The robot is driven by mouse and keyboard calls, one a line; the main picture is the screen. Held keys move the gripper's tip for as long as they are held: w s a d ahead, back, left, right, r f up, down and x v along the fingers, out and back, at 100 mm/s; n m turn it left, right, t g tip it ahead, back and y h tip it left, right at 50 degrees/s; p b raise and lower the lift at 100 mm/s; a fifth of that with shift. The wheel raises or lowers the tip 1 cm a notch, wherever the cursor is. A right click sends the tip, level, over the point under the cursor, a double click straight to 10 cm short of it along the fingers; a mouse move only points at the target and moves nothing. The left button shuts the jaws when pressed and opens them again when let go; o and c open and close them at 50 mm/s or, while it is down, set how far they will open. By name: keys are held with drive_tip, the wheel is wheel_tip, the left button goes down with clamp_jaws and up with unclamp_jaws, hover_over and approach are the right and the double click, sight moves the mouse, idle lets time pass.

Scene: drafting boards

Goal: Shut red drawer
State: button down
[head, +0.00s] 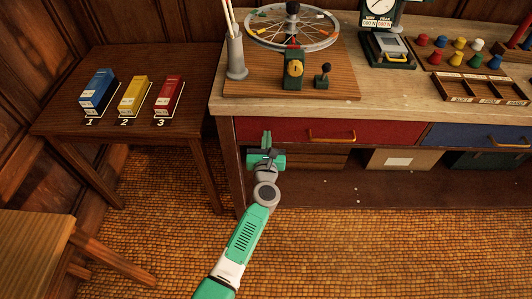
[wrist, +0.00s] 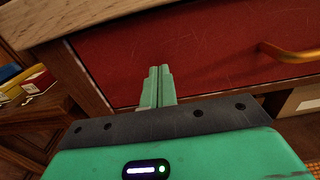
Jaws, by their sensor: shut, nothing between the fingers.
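The red drawer (head: 375,131) is in the wooden workbench, under its top at the left, with a brass handle (head: 331,137). In the head view its front looks about level with the blue drawer beside it; I cannot tell if a small gap is left. My gripper (head: 267,140) is shut and empty at the drawer's left end. In the wrist view the red front (wrist: 215,50) fills the upper part, and the closed fingertips (wrist: 158,75) point at it, left of the handle (wrist: 290,53). I cannot tell whether they touch it.
A blue drawer (head: 470,136) is to the right. A side table (head: 75,60) with blue, yellow and red boxes stands at the left. Below the drawers, a shelf (head: 400,185) holds boxes. A spoked wheel (head: 292,28) stands on the bench top.

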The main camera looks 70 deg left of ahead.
drive_tip(key=p+v, duration=0.3)
drive_tip(key=v, duration=0.9)
drive_tip(key=shift+d, duration=0.4)
drive_tip(key=shift+f, duration=0.1)
drive_tip(key=w+d+r+n+t+p, duration=0.15)
drive_tip(key=w+d+r+n, duration=0.4)
drive_tip(key=r, duration=0.65)
drive_tip(key=w+d+r+n+t+h+p, duration=0.1)
drive_tip(key=w+d+r+n+t, duration=0.35)
drive_tip(key=r, duration=0.65)
drive_tip(key=w+d+r+n+t+p, duration=0.1)
drive_tip(key=w+d+r+n, duration=0.5)
drive_tip(key=r, duration=0.6)
drive_tip(key=s+d+r+n+t+h+p, duration=0.15)
drive_tip(key=d+r+t+h, duration=0.25)
drive_tip(key=d+r, duration=0.45)
drive_tip(key=s+d+r+n+t+h, duration=0.3)
drive_tip(key=d+r+h, duration=0.2)
drive_tip(key=d+r, duration=0.35)
drive_tip(key=s+d+r+n+t+h, duration=0.2)
drive_tip(key=d+r+t+h, duration=0.2)
drive_tip(key=d+r, duration=0.45)
wheel_tip(320, 180, up, 40)
drive_tip(key=s+d+h+p, duration=0.2)
drive_tip(key=d+p, duration=0.1)
drive_tip(key=p, duration=3.5)
